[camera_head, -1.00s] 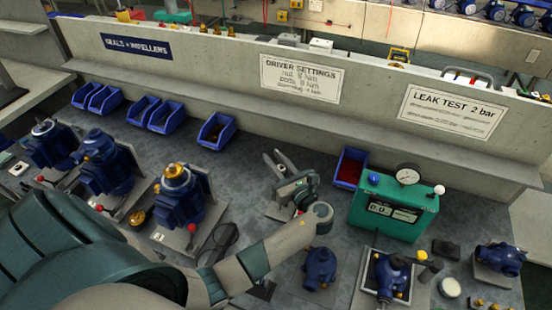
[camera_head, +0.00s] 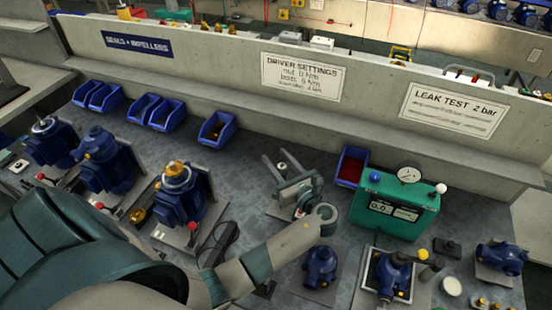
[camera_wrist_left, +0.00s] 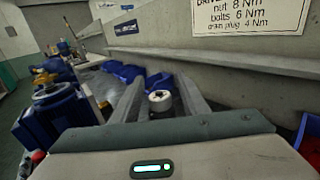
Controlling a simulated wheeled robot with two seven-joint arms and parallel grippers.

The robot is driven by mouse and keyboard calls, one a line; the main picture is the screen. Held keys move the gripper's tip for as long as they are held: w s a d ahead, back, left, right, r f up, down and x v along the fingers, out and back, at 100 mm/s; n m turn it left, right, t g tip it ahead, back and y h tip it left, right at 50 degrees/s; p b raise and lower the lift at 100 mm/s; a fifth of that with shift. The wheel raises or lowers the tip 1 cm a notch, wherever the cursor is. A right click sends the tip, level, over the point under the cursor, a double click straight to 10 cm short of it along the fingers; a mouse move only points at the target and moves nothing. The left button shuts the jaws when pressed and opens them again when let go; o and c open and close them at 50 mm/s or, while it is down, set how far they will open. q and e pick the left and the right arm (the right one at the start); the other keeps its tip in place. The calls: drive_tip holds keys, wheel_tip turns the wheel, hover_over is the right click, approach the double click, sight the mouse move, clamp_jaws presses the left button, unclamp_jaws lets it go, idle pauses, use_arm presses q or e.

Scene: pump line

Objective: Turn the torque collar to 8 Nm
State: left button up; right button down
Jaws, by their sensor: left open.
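A small round white piece with a dark centre (camera_wrist_left: 159,101) stands between the fingers of my left gripper in the left wrist view. It looks like the top of the driver with its torque collar, but I cannot read any setting. In the head view it is a small pale spot (camera_head: 283,167) between the fingers. My left gripper (camera_head: 274,155) is open, its fingers on either side of the piece; contact is not clear. My wrist hides what is below. The driver settings sign (camera_head: 300,76) reads nut 8 Nm. My right gripper is not in view.
Blue pumps (camera_head: 180,195) stand at left, with red-knobbed levers. Blue bins (camera_head: 216,131) line the back wall. A red-filled bin (camera_head: 351,167) and the green leak tester (camera_head: 395,206) are close right of my gripper. More pump parts (camera_head: 320,266) lie in front.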

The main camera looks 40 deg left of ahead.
use_arm(q)
drive_tip(key=b+v, duration=0.4)
drive_tip(key=v, duration=1.2)
drive_tip(key=shift+s+d, duration=0.1)
drive_tip(key=shift+d, duration=0.05)
